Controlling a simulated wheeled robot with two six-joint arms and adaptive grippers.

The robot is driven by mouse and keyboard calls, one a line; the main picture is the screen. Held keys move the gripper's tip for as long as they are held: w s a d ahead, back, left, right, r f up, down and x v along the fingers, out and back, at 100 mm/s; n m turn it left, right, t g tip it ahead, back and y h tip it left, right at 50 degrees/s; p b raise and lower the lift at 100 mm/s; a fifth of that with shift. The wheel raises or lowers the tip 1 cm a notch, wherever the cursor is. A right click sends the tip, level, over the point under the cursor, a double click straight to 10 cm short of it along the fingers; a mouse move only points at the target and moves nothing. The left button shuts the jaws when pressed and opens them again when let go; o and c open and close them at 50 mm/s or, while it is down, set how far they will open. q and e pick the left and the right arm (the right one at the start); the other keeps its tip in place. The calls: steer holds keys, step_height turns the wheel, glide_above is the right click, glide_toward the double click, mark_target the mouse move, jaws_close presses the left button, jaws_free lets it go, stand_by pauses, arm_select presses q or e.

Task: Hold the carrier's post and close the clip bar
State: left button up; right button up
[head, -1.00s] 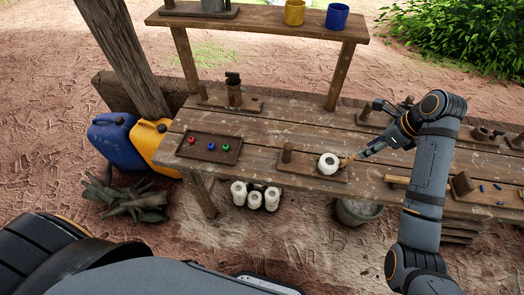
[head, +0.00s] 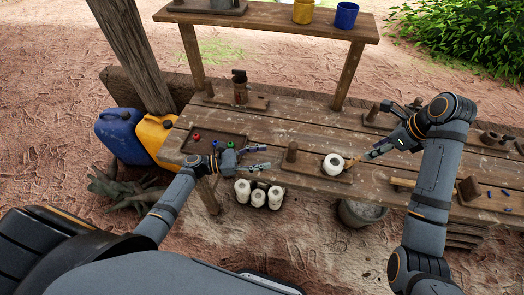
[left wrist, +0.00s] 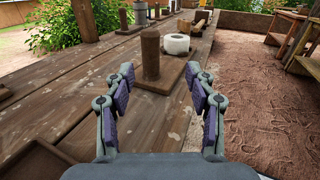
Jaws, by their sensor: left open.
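The carrier is a wooden board (head: 312,174) at the table's front edge. An upright brown post (head: 291,153) stands at its left, and a round white piece with a dark hole (head: 333,163) sits to the right. A tan piece (head: 352,160) beside the white piece may be the clip bar; I cannot tell. My left gripper (head: 263,157) is open and empty, left of the post. In the left wrist view the post (left wrist: 151,55) stands ahead, between the open fingers (left wrist: 160,75) in the picture. My right gripper (head: 370,153) is at the tan piece; its grip is unclear.
A tray (head: 238,137) with small coloured pieces lies behind my left gripper. White cylinders (head: 258,195) stand below the table edge, and a bucket (head: 358,213) is further right. Another board with a brown fixture (head: 240,90) is at the back. Table between is clear.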

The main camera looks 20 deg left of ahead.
mark_target(292, 147)
arm_select(q)
steer(key=shift+w+r, duration=0.6)
steer(key=shift+w, duration=0.2)
steer(key=x, duration=1)
steer(key=shift+w+d+f, duration=0.1)
steer(key=shift+w+d, duration=0.05)
steer(key=shift+w, duration=0.1)
steer(key=shift+c, duration=0.2)
jaws_close()
